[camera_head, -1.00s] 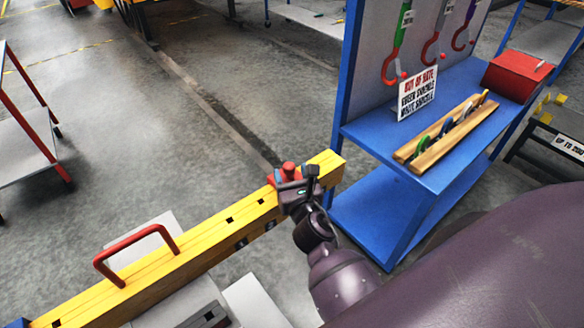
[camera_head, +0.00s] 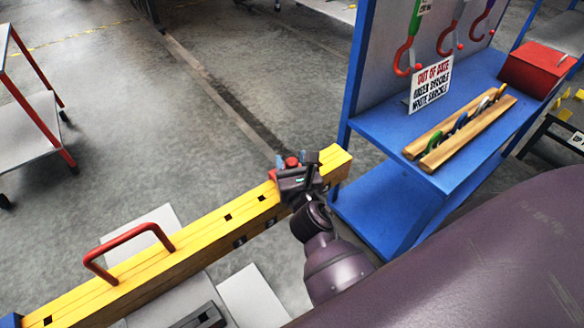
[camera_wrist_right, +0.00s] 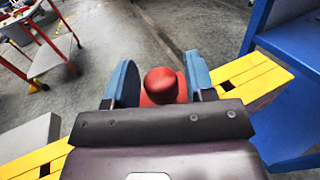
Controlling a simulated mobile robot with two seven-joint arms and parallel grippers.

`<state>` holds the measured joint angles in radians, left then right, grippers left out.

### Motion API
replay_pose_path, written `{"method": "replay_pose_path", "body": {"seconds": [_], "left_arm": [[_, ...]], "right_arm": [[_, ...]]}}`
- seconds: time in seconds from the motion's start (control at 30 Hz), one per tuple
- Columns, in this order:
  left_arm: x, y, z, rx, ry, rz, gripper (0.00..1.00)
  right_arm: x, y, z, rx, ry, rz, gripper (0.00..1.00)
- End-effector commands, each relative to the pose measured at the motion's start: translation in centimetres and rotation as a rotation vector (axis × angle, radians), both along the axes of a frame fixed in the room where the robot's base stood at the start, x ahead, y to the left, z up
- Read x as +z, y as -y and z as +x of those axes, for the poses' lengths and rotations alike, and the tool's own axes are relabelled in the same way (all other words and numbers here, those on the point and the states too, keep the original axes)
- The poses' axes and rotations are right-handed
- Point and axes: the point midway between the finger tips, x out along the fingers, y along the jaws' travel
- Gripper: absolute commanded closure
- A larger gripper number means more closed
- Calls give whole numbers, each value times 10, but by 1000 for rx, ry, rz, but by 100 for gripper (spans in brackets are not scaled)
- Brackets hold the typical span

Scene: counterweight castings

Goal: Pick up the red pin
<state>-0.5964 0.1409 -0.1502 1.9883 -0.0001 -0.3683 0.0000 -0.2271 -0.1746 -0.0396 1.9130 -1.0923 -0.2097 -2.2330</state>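The red pin (camera_head: 291,162) has a round knob and stands on the yellow beam (camera_head: 215,222), near its far right end. My right gripper (camera_head: 297,161) is at the pin, its blue fingers apart on either side of the knob. In the right wrist view the pin (camera_wrist_right: 161,86) shows between the two fingers of the gripper (camera_wrist_right: 163,78), with a wider red part below the knob. The fingers look spread, and I see no clear grip on the knob. The pin's lower part is hidden by my gripper. My left gripper is not in view.
A red handle (camera_head: 128,240) rises from the beam at the left. A blue shelf stand (camera_head: 385,135) with a sign (camera_head: 430,86), wooden rails (camera_head: 460,130) and a red box (camera_head: 537,68) stands close at the right. A red-framed cart (camera_head: 45,120) is at the far left. Floor behind the beam is clear.

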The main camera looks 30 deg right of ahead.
Motion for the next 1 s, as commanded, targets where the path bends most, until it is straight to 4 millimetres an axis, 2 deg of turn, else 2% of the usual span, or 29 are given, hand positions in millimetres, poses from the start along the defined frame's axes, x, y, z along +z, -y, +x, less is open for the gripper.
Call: {"method": "replay_pose_path", "body": {"seconds": [0.03, 0.27, 0.53, 0.67, 0.77, 1.0], "left_arm": [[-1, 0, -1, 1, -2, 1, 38], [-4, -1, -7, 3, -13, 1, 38], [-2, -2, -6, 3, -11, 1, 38], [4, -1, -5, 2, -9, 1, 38], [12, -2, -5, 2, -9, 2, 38], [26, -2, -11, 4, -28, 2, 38]], "right_arm": [[0, 0, 0, 0, 0, 0, 58], [0, 0, 0, 0, 0, 0, 93], [3, 0, 0, 1, 2, -1, 93], [15, 0, 1, 2, 3, -3, 93], [31, 0, 0, 3, 4, -5, 93], [91, 0, 0, 4, 5, -5, 93]]}}
